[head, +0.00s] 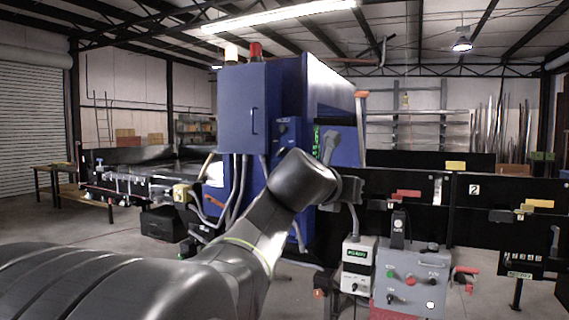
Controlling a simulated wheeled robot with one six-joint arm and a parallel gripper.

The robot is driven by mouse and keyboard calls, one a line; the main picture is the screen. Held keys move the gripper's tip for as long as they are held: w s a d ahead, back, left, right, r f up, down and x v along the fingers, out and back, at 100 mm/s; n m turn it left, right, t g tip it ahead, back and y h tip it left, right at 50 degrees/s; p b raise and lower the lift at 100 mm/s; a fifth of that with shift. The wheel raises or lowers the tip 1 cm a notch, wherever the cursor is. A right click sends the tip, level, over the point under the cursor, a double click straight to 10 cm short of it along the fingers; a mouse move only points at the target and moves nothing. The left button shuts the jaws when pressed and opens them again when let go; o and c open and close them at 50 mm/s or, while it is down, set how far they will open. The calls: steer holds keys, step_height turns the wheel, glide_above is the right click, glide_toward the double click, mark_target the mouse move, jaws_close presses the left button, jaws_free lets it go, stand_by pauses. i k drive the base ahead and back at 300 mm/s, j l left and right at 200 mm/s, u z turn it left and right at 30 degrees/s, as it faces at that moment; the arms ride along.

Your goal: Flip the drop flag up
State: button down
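I cannot tell for sure which part is the drop flag. Flag-like coloured pieces show along the black conveyor side: a red one (407,193), a yellow one (455,165) and an orange-yellow one (540,203). My arm reaches from the lower left to the middle, in front of the blue machine (241,105). My gripper (331,146) seems to be the grey part pointing up beside the machine's right side, apart from these flags. Its fingers are too small and partly hidden to read, and I see nothing clearly held.
A grey control box (412,262) with buttons and a black upright part (398,229) stands right of my arm. A white box with a green display (357,262) is beside it. Black conveyor panels (473,222) run to the right. The left floor is mostly open.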

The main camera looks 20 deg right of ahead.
mark_target(360, 94)
steer(key=i+l, duration=0.3)
steer(key=i+l+u, duration=0.1)
steer(key=i+l, duration=0.15)
steer(key=l, duration=0.2)
steer(key=i+l, duration=0.55)
steer(key=l, duration=0.2)
steer(key=i+l+u, duration=0.1)
steer(key=i+l, duration=0.15)
steer(key=l, duration=0.15)
steer(key=i+l, duration=0.3)
steer(key=i+l+u, duration=0.1)
steer(key=i+l, duration=0.15)
steer(key=l, duration=0.25)
